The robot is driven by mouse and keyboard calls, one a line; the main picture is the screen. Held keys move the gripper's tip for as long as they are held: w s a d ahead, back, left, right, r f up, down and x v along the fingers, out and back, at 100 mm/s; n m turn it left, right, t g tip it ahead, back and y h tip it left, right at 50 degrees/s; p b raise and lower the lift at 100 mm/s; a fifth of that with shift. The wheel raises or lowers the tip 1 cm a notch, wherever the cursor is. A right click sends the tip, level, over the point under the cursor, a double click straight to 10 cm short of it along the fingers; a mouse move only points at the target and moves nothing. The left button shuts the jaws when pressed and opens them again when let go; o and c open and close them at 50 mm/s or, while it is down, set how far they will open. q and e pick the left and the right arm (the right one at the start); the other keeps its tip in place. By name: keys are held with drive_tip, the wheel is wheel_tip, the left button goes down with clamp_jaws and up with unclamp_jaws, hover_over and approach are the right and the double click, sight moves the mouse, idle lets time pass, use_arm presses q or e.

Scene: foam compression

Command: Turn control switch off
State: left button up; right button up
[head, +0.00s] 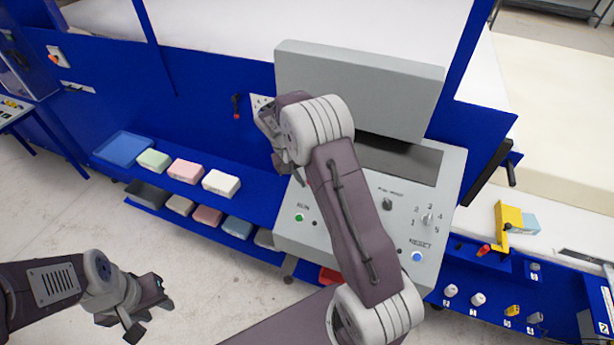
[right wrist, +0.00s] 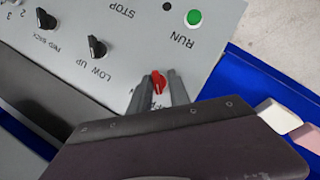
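The red control switch (right wrist: 159,78) sits on the grey control panel (right wrist: 150,45) in the right wrist view. Its knob lies between the two fingertips of my right gripper (right wrist: 158,84), which stand apart on either side of it. I cannot tell whether they touch the knob. A label beside it is mostly hidden by the fingers. In the head view my right arm covers this switch, and the right gripper shows only partly at the panel's upper left (head: 288,168). My left gripper (head: 150,315) is open and empty above the floor at the lower left.
The panel also carries a green RUN button (head: 299,217), a black knob (head: 387,204), a numbered selector (head: 427,218) and a blue RESET button (head: 416,256). Foam blocks (head: 186,171) line the blue shelves to the left. A yellow tool (head: 509,222) stands at the right. Floor at the left is clear.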

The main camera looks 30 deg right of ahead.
drive_tip(key=shift+f, duration=0.15)
drive_tip(key=shift+d, duration=0.2)
drive_tip(key=shift+w, duration=0.1)
idle(0.3)
drive_tip(key=shift+w+d, duration=0.15)
drive_tip(key=shift+d, duration=0.1)
drive_tip(key=shift+w+r, duration=0.1)
drive_tip(key=shift+r, duration=0.15)
drive_tip(key=b+v, duration=0.1)
drive_tip(key=v, duration=0.7)
drive_tip(key=shift+a+r+b, duration=0.2)
drive_tip(key=shift+r+b, duration=0.1)
